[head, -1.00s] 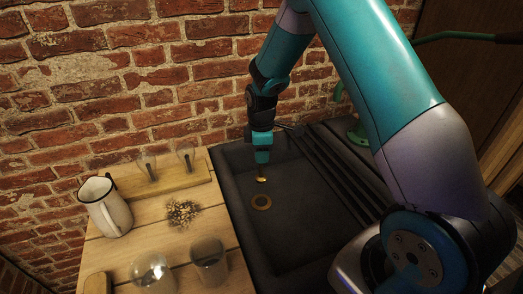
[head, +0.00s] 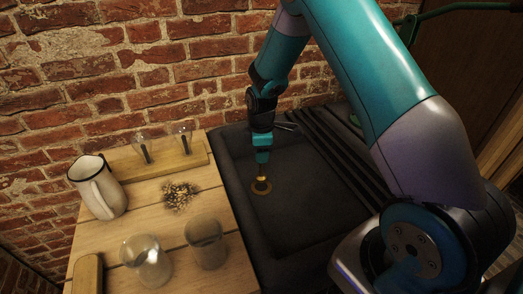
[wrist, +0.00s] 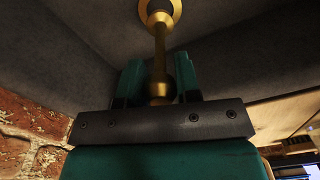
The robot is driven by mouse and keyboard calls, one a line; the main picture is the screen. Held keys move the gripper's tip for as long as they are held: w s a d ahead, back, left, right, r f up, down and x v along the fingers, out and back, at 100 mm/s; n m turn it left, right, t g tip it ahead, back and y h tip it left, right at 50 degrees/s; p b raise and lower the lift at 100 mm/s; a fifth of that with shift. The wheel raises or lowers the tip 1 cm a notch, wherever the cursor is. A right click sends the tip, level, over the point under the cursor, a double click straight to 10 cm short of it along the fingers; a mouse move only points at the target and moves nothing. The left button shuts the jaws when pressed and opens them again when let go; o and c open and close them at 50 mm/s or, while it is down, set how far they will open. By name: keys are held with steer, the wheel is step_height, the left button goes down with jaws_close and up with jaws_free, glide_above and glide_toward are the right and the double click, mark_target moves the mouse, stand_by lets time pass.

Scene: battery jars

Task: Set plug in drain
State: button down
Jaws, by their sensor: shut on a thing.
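The brass plug (head: 262,174) hangs upright from my gripper (head: 262,161), which is shut on its upper end. In the wrist view my gripper (wrist: 160,78) has its green fingers on either side of the plug's thin stem (wrist: 159,48). The drain (head: 262,192) is a brass ring in the floor of the dark sink. The plug's lower end overlaps the drain ring in the head view. In the wrist view the plug's far end lies over the drain ring (wrist: 175,8). I cannot tell whether it is inside the opening or just above it.
The dark sink (head: 310,215) has a ribbed drainboard on its right. A wooden counter at left holds a white enamel jug (head: 99,190), glass jars (head: 205,243), a wooden rack (head: 180,160) and a pile of small bits (head: 179,194). A brick wall stands close behind.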

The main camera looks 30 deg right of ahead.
mark_target(262, 176)
steer(key=shift+f+b, duration=1)
steer(key=shift+f, duration=0.8)
steer(key=c, duration=0.8)
jaws_free()
steer(key=shift+o, duration=0.2)
step_height(262, 176, up, 18)
steer(key=shift+f+b, duration=0.25)
steer(key=shift+b, duration=0.05)
steer(key=s+a+r+m+y, duration=0.1)
steer(key=s+a+r, duration=0.2)
steer(key=s+a, duration=0.3)
steer(key=s+a+r+m+y+p, duration=0.1)
steer(key=s+a, duration=0.5)
steer(key=s, duration=0.6)
steer(key=s+a+r+m+y, duration=0.2)
steer(key=s+a+r, duration=0.3)
steer(key=s, duration=0.4)
steer(key=shift+s+a+r+m, duration=0.15)
steer(key=shift+s+a+m, duration=0.2)
steer(key=shift+a+m, duration=0.35)
